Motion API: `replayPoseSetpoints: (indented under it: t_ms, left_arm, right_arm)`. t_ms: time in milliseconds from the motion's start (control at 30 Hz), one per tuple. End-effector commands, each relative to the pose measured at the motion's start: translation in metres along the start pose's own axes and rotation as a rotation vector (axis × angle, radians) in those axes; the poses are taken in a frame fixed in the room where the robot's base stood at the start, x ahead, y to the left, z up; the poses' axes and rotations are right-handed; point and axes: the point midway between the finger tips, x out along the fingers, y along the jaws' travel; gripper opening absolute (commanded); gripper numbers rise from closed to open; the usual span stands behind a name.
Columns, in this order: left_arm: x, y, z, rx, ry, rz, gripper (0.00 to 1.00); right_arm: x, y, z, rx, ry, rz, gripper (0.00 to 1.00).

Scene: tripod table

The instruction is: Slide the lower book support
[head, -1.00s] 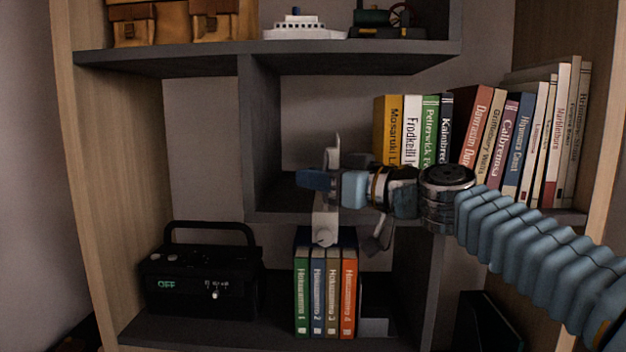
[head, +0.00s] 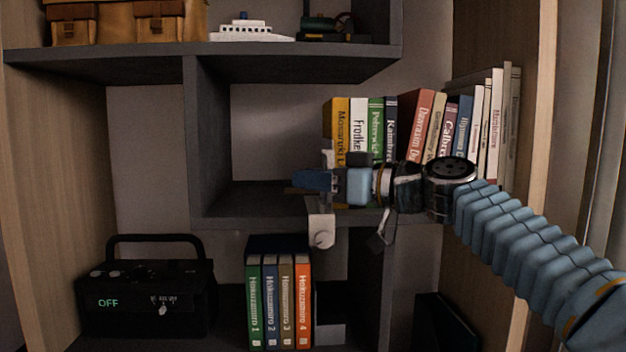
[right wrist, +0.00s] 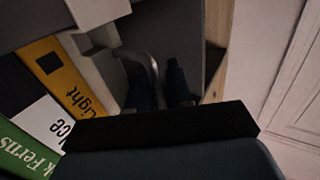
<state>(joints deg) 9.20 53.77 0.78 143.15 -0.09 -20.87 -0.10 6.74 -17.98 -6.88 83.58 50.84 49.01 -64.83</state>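The lower book support (head: 331,300) is a dark grey stepped block on the lower shelf. It stands at the right of several Hakuzamiro books (head: 278,310), which are upright. My right gripper (head: 312,182) is well above it, at the upper shelf's front edge, pointing left. In the right wrist view the blue fingers (right wrist: 161,88) show a gap, with a curved grey strip there; I see nothing clearly gripped. A pale stepped block (right wrist: 95,15), likely the upper support, shows beside the yellow book (right wrist: 62,75). My left gripper is out of view.
A black radio (head: 145,285) stands on the lower shelf at left. A row of upright and leaning books (head: 430,125) fills the upper shelf's right. A grey divider (head: 367,290) stands right of the lower support. The upper compartment's left part is clear.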

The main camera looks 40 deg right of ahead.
Motion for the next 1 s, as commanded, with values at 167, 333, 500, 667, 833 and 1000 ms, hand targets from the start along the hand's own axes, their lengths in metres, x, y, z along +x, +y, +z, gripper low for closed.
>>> replayPoseSetpoints:
  t_ms: [167,333,500,667,833,1000]
  left_arm:
    - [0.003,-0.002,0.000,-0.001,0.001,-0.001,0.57]
    - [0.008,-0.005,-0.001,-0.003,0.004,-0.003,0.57]
    - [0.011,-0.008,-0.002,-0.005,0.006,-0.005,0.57]
    - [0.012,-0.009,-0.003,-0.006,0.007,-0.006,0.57]
    - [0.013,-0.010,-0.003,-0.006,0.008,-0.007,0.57]
    - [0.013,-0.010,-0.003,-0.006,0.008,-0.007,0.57]
  right_arm:
    - [-0.012,0.000,0.000,-0.002,0.002,0.002,0.20]
    - [-0.049,0.000,0.001,-0.002,0.004,0.003,0.20]
    - [-0.091,0.000,0.001,-0.001,0.003,0.001,0.20]
    - [-0.121,0.000,0.000,-0.001,0.003,0.000,0.20]
    - [-0.136,0.000,0.000,0.000,0.000,0.000,0.20]
    - [-0.139,0.000,0.000,0.001,0.000,0.000,0.20]
